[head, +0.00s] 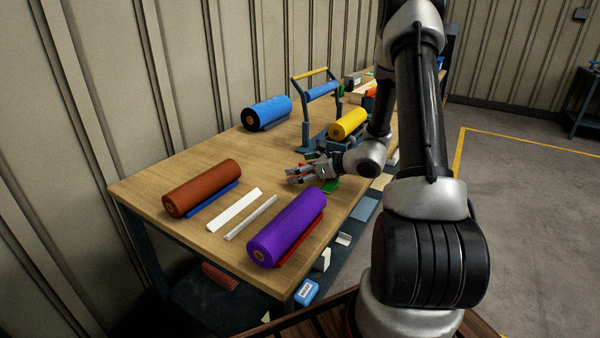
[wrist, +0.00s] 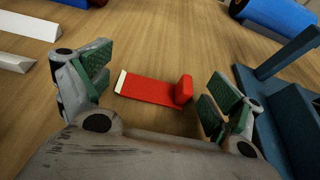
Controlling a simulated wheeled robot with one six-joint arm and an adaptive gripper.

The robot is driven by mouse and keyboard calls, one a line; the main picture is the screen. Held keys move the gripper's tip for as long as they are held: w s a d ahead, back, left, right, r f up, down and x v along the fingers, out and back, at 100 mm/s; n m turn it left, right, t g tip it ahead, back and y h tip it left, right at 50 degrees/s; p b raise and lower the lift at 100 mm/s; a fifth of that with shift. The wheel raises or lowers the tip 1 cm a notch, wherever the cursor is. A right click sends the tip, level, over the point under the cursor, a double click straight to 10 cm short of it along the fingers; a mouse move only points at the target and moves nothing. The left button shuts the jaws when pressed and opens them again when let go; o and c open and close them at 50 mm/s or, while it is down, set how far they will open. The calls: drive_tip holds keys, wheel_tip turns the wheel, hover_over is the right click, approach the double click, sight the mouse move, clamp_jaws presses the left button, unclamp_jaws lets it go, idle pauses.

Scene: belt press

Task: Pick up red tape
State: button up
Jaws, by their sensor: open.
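The red tape (wrist: 155,90) lies on the wooden table in the wrist view. It is a flat red strip with a pale left end and a raised red block at its right end. My gripper (wrist: 157,92) is open, with green-padded fingers to the left and right of the tape, and nothing is held. In the head view my gripper (head: 300,175) is low over the middle of the table, and the tape is mostly hidden by it. I cannot tell how high the fingers are above the table.
A blue frame (head: 305,130) with a yellow roll (head: 348,124) stands close behind my gripper. A purple roll (head: 287,228), white bars (head: 233,210), a brown-red roll (head: 202,187) and a blue roll (head: 266,112) lie on the table (head: 150,183). Bare wood shows left of my gripper.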

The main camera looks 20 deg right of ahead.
drive_tip(key=c, duration=0.8)
drive_tip(key=shift+r, duration=0.1)
wheel_tip(320, 180, up, 10)
drive_tip(key=shift+f, duration=0.1)
